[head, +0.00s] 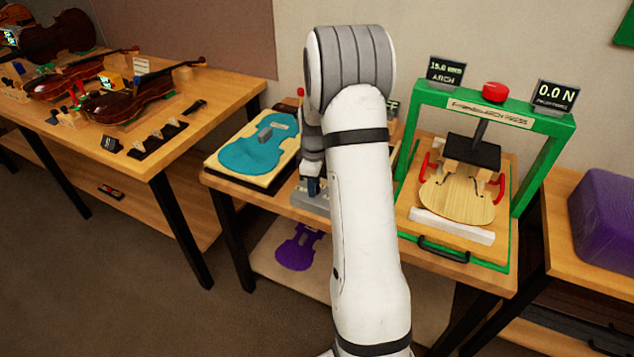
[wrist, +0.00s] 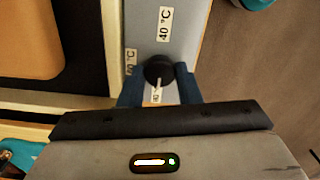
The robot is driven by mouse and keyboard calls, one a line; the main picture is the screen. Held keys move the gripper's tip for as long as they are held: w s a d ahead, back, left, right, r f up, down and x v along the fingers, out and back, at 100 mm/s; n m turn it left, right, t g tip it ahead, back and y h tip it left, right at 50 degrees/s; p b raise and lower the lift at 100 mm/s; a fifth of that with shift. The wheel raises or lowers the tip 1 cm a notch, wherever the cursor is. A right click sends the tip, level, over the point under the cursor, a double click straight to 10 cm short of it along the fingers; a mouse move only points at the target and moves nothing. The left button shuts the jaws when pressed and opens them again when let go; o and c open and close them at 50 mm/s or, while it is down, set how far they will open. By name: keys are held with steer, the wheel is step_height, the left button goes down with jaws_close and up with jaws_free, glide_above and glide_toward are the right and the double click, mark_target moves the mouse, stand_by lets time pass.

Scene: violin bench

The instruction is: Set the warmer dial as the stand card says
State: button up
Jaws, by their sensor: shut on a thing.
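The warmer dial (wrist: 158,70) is a black round knob with a pale pointer line, on a grey panel (wrist: 178,48) in the wrist view. A "40 °C" label lies above it, another label is partly cut at its left, and one below is mostly covered. The pointer runs down toward the lower label. My gripper (wrist: 159,84) has its blue fingers on both sides of the dial, shut on it. In the head view my gripper (head: 313,187) is low over the grey warmer panel (head: 309,202), partly behind my arm. The stand card is not readable in either view.
A teal violin-shaped piece (head: 252,146) lies on a board to the left. A green press (head: 490,105) with a violin plate (head: 457,198) stands at the right. Violins (head: 140,92) lie on the left bench. A purple case (head: 608,220) is far right.

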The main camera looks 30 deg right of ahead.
steer(key=shift+c, duration=1.3)
steer(key=shift+d+r, duration=0.1)
steer(key=shift+d, duration=0.1)
steer(key=shift+a+m, duration=0.1)
steer(key=shift+m, duration=0.2)
steer(key=m+b, duration=0.1)
steer(key=m, duration=0.1)
steer(key=shift+w+m, duration=0.15)
steer(key=shift+m, duration=0.15)
steer(key=m+b, duration=0.1)
steer(key=m, duration=0.4)
steer(key=shift+m, duration=0.3)
steer(key=m+b, duration=0.1)
steer(key=m, duration=0.3)
steer(key=shift+r, duration=0.1)
steer(key=shift+m, duration=2.4)
steer(key=shift+b, duration=0.3)
